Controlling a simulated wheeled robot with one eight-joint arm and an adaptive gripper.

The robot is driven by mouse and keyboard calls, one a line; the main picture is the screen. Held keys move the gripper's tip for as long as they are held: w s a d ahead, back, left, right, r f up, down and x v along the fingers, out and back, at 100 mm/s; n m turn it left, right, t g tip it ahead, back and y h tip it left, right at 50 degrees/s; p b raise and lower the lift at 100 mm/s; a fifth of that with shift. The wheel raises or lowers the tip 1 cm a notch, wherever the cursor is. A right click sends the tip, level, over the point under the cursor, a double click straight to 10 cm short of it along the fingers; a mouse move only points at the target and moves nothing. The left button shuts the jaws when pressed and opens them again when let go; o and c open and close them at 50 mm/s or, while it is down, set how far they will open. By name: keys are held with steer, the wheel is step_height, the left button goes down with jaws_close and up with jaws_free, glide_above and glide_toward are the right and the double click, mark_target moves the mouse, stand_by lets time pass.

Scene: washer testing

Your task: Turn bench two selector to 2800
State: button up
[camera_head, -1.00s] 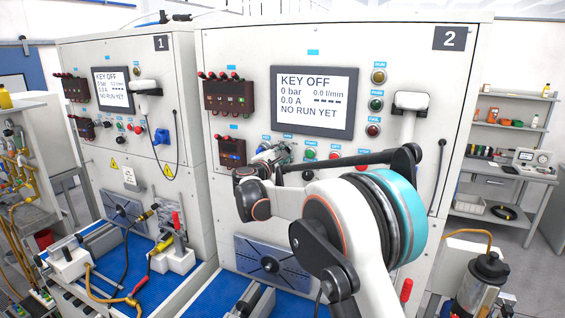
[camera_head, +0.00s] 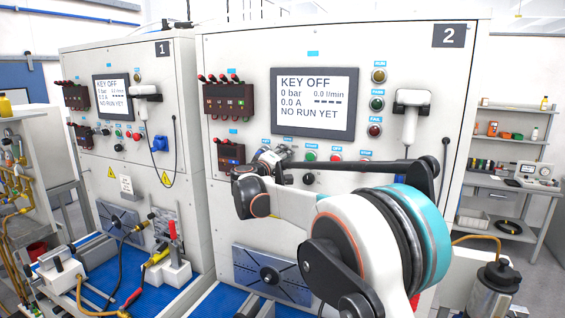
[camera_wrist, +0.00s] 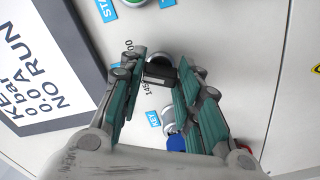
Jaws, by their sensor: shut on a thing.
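Bench two (camera_head: 225,60), marked 2, has a screen (camera_head: 313,103) reading KEY OFF and NO RUN YET. My gripper (camera_head: 276,158) is at its panel, below the screen's left part, and covers the selector in the head view. In the wrist view, the selector (camera_wrist: 160,72) is a black knob on a pale round base. My gripper (camera_wrist: 158,75) has its two teal-lined fingers on either side of the knob, shut on it. A printed 1450 shows beside the knob; another number by the left fingertip is partly hidden. I cannot read exactly where the knob points.
A blue KEY label (camera_wrist: 153,118) and a blue part (camera_wrist: 176,143) lie close to the fingers. Push buttons (camera_head: 311,156) sit right of my gripper. A white handle (camera_head: 411,115) hangs on the panel. Bench one (camera_head: 90,60) stands at left.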

steer(key=shift+f+m+b, duration=0.15)
steer(key=shift+m+b, duration=0.3)
steer(key=shift+m, duration=1.15)
steer(key=o, duration=1.1)
steer(key=shift+c, duration=0.2)
steer(key=v, duration=1.2)
